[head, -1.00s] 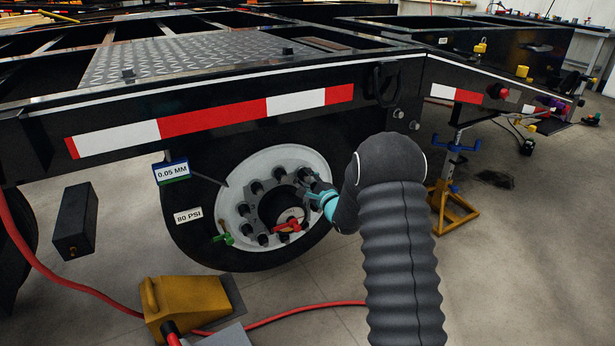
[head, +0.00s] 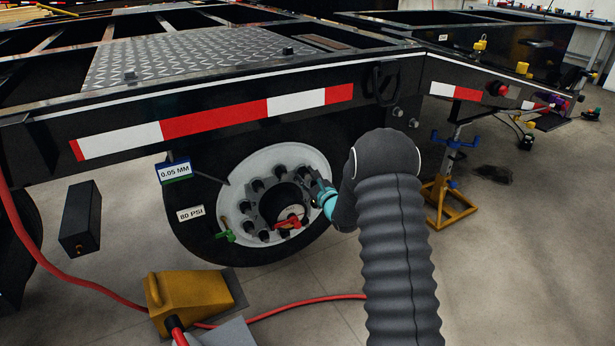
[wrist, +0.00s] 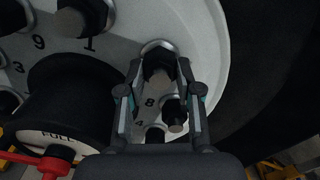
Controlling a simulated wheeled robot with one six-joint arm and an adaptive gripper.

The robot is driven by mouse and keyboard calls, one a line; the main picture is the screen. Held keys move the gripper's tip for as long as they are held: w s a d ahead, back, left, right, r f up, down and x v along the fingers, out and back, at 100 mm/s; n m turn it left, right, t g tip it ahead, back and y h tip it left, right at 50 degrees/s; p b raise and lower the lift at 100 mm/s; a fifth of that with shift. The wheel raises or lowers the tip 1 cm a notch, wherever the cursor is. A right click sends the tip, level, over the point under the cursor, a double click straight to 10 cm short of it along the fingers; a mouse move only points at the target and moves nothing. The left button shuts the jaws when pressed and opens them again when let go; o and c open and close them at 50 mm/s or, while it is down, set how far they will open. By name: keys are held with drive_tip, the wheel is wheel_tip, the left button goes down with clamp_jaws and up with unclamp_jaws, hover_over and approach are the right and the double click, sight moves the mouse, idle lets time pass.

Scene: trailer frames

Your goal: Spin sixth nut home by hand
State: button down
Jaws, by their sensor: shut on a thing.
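The wheel's white rim (head: 300,155) carries a ring of dark nuts around its hub (head: 280,202). My gripper (head: 319,190) is at the right side of this ring in the head view. In the wrist view, my gripper (wrist: 160,80) is shut around a dark nut (wrist: 157,68) against the white wheel face, with a finger on each side. A neighbouring stud with a nut (wrist: 175,112) shows just below, near the number 8. Another nut (wrist: 82,18) sits at upper left by the number 1. The head view hides the gripped nut behind my gripper.
A red handle (head: 288,223) sits on the hub and a green clip (head: 225,230) on the lower left rim. A yellow wheel chock (head: 190,300) and red hose (head: 300,309) lie on the floor. A jack stand (head: 447,190) stands to the right.

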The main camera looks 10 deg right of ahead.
drive_tip(key=shift+s+f, duration=0.1)
drive_tip(key=shift+f, duration=0.1)
drive_tip(key=c, duration=0.8)
unclamp_jaws()
drive_tip(key=shift+d, duration=0.1)
drive_tip(key=shift+c, duration=0.2)
drive_tip(key=shift+o, duration=0.3)
drive_tip(key=shift+r, duration=0.1)
drive_tip(key=v, duration=1.2)
drive_tip(key=shift+r, duration=0.1)
